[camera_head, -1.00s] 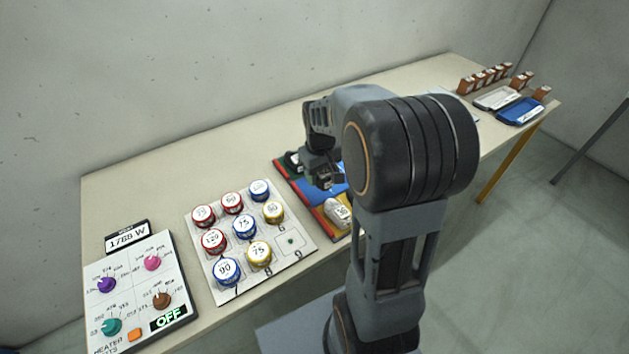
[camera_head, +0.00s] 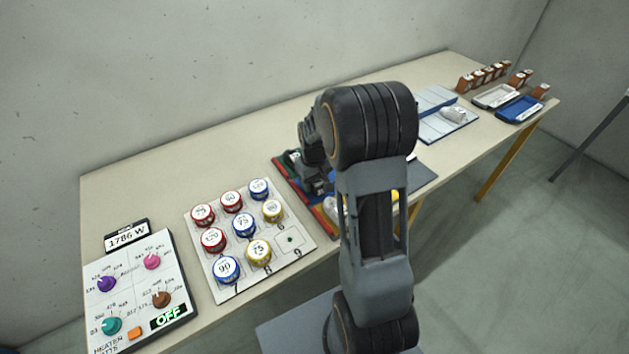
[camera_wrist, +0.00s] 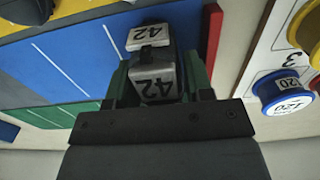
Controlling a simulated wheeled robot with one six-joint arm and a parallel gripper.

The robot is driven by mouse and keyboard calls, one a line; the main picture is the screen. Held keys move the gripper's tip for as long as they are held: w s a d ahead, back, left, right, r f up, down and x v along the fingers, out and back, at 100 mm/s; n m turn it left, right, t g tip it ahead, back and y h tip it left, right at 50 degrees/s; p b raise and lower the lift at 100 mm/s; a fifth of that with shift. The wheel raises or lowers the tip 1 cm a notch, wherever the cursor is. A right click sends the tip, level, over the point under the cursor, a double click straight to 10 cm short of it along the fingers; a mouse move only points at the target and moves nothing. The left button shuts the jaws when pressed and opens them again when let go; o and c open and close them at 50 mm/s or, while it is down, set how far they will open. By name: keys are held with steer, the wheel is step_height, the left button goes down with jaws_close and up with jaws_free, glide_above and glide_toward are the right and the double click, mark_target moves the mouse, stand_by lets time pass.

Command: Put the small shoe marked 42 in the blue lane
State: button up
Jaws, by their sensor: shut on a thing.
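My gripper (camera_wrist: 157,82) is shut on a pale grey-white shoe (camera_wrist: 154,92) marked 42, held between its two jaws. A second pale face marked 42 (camera_wrist: 150,36) shows just ahead of it; I cannot tell whether it belongs to the same shoe. Both appear over the right end of the blue lane (camera_wrist: 75,62) in the wrist view; whether the shoe touches the lane is unclear. The green lane (camera_wrist: 42,120) lies below the blue one and the yellow lane (camera_wrist: 60,12) above. In the head view my gripper (camera_head: 316,186) is over the lane board, partly hidden by my arm.
A dark object (camera_wrist: 25,10) lies at the wrist view's top left corner. A board of several numbered round pots (camera_head: 245,226) stands beside the lanes. A heater panel (camera_head: 140,290) is at the left. A blue board (camera_head: 440,128) with a pale shoe (camera_head: 453,114) and trays (camera_head: 520,109) are farther right.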

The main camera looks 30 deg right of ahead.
steer(key=shift+f, duration=0.25)
steer(key=o, duration=0.7)
steer(key=shift+r, duration=0.1)
steer(key=shift+c, duration=0.2)
step_height(320, 180, up, 12)
steer(key=shift+f, duration=0.2)
steer(key=s+a+r+t, duration=0.1)
steer(key=s+a, duration=0.3)
steer(key=s, duration=0.4)
steer(key=s+a+r+m+t, duration=0.1)
steer(key=s+a+r+t, duration=0.1)
steer(key=s+a, duration=0.3)
steer(key=s, duration=0.3)
steer(key=shift+a+r+t, duration=0.15)
steer(key=shift+a+t, duration=0.15)
